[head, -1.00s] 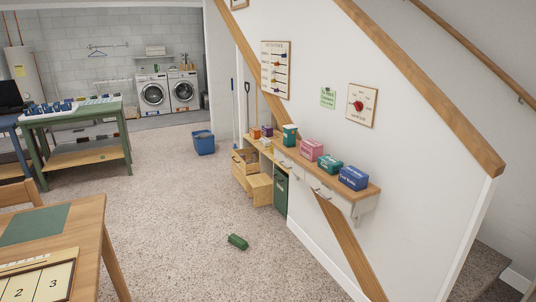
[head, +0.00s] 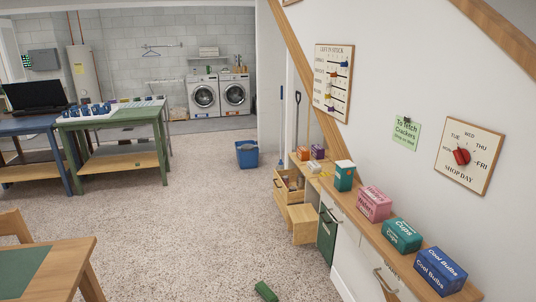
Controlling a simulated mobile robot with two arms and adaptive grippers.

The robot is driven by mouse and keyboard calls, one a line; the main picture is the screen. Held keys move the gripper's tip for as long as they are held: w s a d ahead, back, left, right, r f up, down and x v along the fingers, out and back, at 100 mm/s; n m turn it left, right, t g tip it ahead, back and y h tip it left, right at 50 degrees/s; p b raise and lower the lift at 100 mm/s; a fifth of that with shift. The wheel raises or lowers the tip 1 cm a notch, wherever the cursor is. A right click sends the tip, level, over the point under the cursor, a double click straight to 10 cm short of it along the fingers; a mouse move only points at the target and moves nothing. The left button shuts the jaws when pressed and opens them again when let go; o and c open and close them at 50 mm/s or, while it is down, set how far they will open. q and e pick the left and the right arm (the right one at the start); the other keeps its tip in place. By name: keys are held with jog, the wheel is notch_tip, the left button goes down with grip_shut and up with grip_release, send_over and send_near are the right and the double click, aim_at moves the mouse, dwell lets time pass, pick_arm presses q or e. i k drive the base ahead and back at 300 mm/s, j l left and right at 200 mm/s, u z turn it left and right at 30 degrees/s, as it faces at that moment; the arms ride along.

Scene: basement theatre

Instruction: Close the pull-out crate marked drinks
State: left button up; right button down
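Under the wall shelf, two wooden crates or drawers stick out into the room. The upper wooden crate (head: 287,194) is open at the top and has things inside that are too small to make out. The lower wooden crate (head: 303,224) stands out below it and to the right. I cannot read a drinks marking on either. A dark green front (head: 326,235) with a handle sits right of them. Neither of my grippers is in view.
Boxes such as a pink box (head: 374,203) and a blue box (head: 439,271) stand on the shelf (head: 399,260). A green block (head: 266,291) lies on the floor. A blue bin (head: 247,155) stands farther back. Carpet (head: 190,215) is clear between the wooden table (head: 70,262) and crates.

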aim_at(303, 191)
jog(key=i+j+u, duration=0.3)
jog(key=i, duration=0.65)
jog(key=i+l+u, duration=0.15)
jog(key=i+u, duration=0.15)
jog(key=i, duration=0.65)
jog(key=i+j, duration=0.1)
jog(key=i, duration=0.55)
jog(key=i+j, duration=0.1)
jog(key=i, duration=0.55)
jog(key=i+j, duration=0.15)
jog(key=i, duration=0.5)
jog(key=l+z, duration=0.05)
